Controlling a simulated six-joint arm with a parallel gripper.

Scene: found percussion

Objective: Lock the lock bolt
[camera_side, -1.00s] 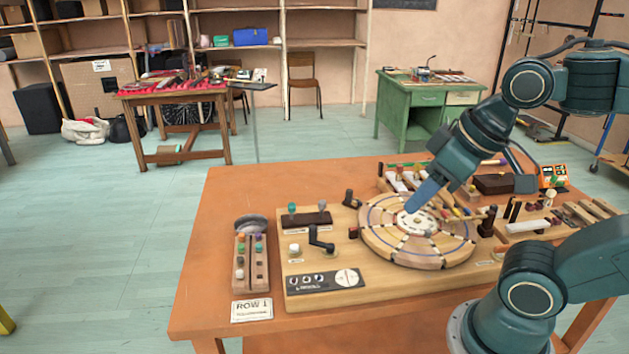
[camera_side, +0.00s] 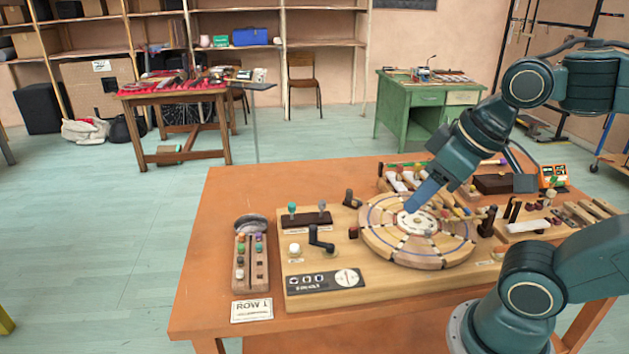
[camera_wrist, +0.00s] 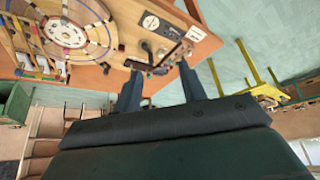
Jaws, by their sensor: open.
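I cannot tell for certain which part is the lock bolt. On the wooden board, candidates are a small black fitting (camera_side: 351,199) at the back edge and a small dark red block (camera_side: 353,232) left of the wheel. A black crank lever (camera_side: 320,239) stands near the front left. A dark block with a teal and a grey knob (camera_side: 306,220) sits behind it. My gripper (camera_side: 412,209) appears over the round segmented wheel (camera_side: 440,254) in the side view. In the wrist view its two fingers (camera_wrist: 160,90) are apart with nothing between them.
A narrow peg rack (camera_side: 241,276) with a grey bowl and a ROW 1 card (camera_side: 251,311) lie left of the board. A dial panel (camera_side: 325,282) is at its front. Bars and pegs crowd the right side. The table's left front (camera_side: 205,290) is bare.

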